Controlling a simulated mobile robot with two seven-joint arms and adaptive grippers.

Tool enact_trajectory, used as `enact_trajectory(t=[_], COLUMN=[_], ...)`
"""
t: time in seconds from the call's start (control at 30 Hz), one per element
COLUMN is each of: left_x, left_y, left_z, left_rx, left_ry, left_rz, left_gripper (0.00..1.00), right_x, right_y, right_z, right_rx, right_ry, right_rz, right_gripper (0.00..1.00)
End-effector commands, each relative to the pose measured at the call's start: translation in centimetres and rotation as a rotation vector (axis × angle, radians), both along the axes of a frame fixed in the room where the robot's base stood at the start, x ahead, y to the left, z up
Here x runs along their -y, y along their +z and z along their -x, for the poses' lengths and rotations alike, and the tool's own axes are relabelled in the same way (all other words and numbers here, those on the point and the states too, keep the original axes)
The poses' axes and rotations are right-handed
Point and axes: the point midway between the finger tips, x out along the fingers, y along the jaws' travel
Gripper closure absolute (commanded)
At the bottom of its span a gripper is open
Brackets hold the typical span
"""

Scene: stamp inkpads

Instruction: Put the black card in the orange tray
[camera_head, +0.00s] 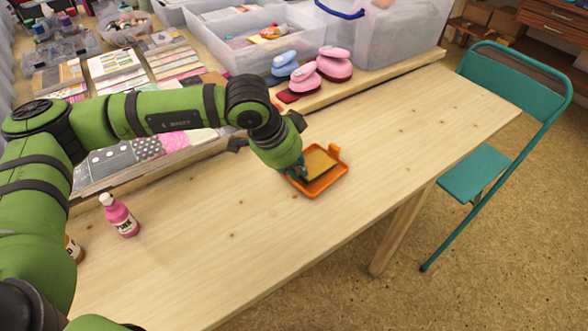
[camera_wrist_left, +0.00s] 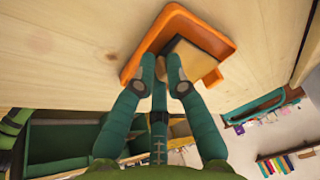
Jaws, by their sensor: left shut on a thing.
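The orange tray (camera_head: 337,182) lies on the wooden table, left of its right edge, with a tan surface showing inside. In the left wrist view the orange tray (camera_wrist_left: 212,38) is just beyond my fingertips. My left gripper (camera_head: 300,172) is at the tray's left side, its fingers pointing down to the rim. In the left wrist view my left gripper (camera_wrist_left: 161,72) has its two fingers close together, shut on a thin dark thing, which I take to be the black card; it is mostly hidden. I cannot tell whether it touches the tray. My right gripper is out of view.
A pink bottle (camera_head: 119,216) stands at the left of the table. Pink and blue stamps (camera_head: 333,66) stand on the raised back shelf, by clear plastic bins (camera_head: 250,50) and cards. A teal chair (camera_head: 476,172) is at the right. The table's front and right are clear.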

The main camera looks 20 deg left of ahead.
Motion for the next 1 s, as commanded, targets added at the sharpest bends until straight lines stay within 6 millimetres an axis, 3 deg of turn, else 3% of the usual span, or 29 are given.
enact_trajectory(t=[0.03, 0.3, 0.33, 0.37, 0.4, 1.0], left_x=[-0.09, -0.01, 0.00, 0.01, 0.01, -0.18], left_y=[-1.94, -2.29, -2.29, -2.30, -2.29, -1.90], left_z=[0.80, 0.83, 0.84, 0.83, 0.82, 0.84], left_rx=[-0.036, -0.037, -0.037, -0.037, -0.037, -0.037], left_ry=[-0.001, -0.002, -0.002, -0.002, -0.002, -0.001], left_rz=[-0.010, -0.009, -0.009, -0.009, -0.008, -0.013], left_gripper=[1.00, 1.00, 0.78, 0.66, 0.62, 0.62], right_x=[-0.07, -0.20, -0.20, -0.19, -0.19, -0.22], right_y=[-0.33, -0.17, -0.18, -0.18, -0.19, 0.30], right_z=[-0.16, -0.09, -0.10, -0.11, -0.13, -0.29], right_rx=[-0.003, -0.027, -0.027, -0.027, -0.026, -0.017], right_ry=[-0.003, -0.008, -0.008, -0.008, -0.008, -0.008], right_rz=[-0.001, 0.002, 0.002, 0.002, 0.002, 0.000], right_gripper=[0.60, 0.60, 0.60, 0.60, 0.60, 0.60])
